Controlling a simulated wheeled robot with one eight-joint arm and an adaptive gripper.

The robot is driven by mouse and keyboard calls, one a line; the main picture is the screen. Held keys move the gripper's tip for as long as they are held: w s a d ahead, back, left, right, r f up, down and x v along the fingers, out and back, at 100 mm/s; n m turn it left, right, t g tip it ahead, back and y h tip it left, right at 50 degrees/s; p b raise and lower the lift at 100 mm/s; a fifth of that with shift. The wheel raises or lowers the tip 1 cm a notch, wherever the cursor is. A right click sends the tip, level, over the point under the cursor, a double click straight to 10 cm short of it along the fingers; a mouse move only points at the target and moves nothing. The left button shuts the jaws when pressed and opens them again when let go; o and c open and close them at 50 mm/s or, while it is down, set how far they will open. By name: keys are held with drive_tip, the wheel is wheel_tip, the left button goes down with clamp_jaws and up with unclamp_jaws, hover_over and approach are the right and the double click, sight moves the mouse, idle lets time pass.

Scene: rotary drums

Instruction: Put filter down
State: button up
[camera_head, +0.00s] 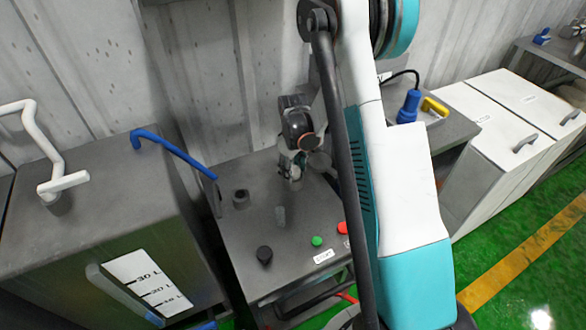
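My gripper (293,172) hangs over the back part of a dark grey workbench (240,252), pointing down. It is small and partly hidden by its own wrist, and I cannot tell whether its fingers are open or shut. A light grey piece (318,161) shows just right of the fingers. I cannot tell whether it is the filter or whether the gripper holds it. A small grey upright piece (280,216) stands on the bench in front of the gripper. A dark ring-shaped holder (241,198) stands to its left.
The bench front has a black knob (264,255), a green button (317,241) and a red button (343,228). A grey cabinet (90,225) with a blue handle (172,153) stands left. White cabinets (500,125) stand right. My arm hides the bench's right side.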

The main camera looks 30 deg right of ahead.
drive_tip(key=s+a+r+t+p, duration=0.1)
drive_tip(key=s+a+r+p, duration=0.1)
drive_tip(key=r, duration=0.9)
drive_tip(key=s+a+r+t+p, duration=0.1)
drive_tip(key=s+r+p, duration=0.15)
drive_tip(key=r, duration=0.85)
drive_tip(key=s+a+r+m+t, duration=0.2)
drive_tip(key=s+a+r, duration=0.2)
drive_tip(key=s, duration=0.6)
drive_tip(key=s+a+r+m+t, duration=0.2)
drive_tip(key=s+a+r+t, duration=0.1)
drive_tip(key=s+a+r, duration=0.2)
drive_tip(key=s+r, duration=0.2)
drive_tip(key=s, duration=0.2)
drive_tip(key=shift+s+a+r, duration=0.15)
drive_tip(key=shift+s+r, duration=0.2)
